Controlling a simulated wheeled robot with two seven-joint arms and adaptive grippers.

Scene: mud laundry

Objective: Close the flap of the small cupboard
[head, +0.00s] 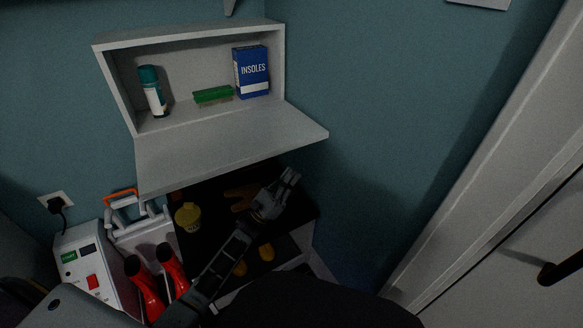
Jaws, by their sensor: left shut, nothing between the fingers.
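The small cupboard (188,35) is a white box on the teal wall in the head view. Its flap (230,148) is hinged at the bottom and hangs open, sloping out toward me. Inside stand a bottle with a teal cap (153,92), a green brush (212,95) and a blue box marked INSOLES (251,72). My left gripper (289,178) is shut and empty, just below the flap's front edge toward its right side. I cannot tell whether it touches the flap. My right gripper is not in view.
Below the flap is a dark-topped unit (301,211) with a yellow container (188,217) on it. A white machine (88,268) with a red switch and red-and-black items (173,267) stand at the lower left. A door with a dark handle (558,271) is at the right.

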